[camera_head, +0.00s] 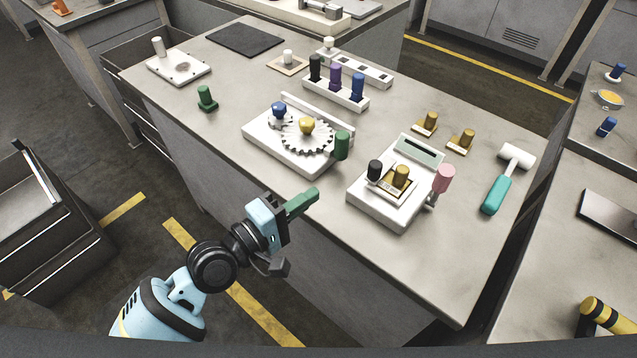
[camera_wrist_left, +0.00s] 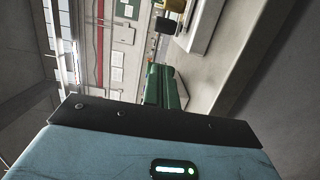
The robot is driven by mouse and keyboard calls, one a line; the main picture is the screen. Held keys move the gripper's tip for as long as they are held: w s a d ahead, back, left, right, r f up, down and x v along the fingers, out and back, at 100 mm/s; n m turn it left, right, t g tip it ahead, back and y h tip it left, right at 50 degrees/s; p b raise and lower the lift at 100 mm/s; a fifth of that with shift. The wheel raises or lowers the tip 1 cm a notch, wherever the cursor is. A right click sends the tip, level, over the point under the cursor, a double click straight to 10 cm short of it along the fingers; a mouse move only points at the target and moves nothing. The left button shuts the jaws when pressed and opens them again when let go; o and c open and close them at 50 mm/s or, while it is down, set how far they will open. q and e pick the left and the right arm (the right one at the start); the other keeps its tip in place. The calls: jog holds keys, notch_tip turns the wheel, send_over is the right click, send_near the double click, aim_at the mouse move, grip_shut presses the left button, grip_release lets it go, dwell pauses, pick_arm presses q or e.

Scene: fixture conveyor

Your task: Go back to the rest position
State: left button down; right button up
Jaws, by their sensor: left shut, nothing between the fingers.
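My left gripper (camera_head: 312,194) comes in from the lower left, in front of the near edge of the workbench (camera_head: 375,270). Its green fingers are together with nothing between them. In the left wrist view the green fingers (camera_wrist_left: 162,82) point away from the camera, beside the pale bench side. The fingertips are apart from the gear fixture and from the white press-like fixture (camera_head: 372,205) to their right. My right gripper is in neither view.
The gear fixture (camera_head: 262,147) stands behind the fingers, with a green knob (camera_head: 342,146) at its right corner. A rack of coloured pegs (camera_head: 336,95), a teal-handled mallet (camera_head: 497,195) and a green peg (camera_head: 206,97) are on the bench. The front right bench top is clear.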

pick_arm(q)
jog(key=shift+s+a, duration=0.2)
jog(key=shift+s, duration=0.2)
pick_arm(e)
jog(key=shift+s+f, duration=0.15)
pick_arm(q)
jog(key=s+a+f+m+g+y+p, duration=0.1)
jog(key=s+a+f+m+y, duration=0.2)
jog(key=s+f, duration=0.4)
jog(key=s+a+f+m+g+y+p, duration=0.1)
jog(key=s+a+f+m+y, duration=0.3)
jog(key=s+a+f, duration=0.4)
jog(key=s+a+f+m+g+y+p, duration=0.1)
jog(key=s+a+f+m+y, duration=0.2)
jog(key=s, duration=0.9)
jog(key=a+f+y, duration=0.1)
jog(key=a+f, duration=0.2)
jog(key=f, duration=0.2)
jog(key=shift+y, duration=0.3)
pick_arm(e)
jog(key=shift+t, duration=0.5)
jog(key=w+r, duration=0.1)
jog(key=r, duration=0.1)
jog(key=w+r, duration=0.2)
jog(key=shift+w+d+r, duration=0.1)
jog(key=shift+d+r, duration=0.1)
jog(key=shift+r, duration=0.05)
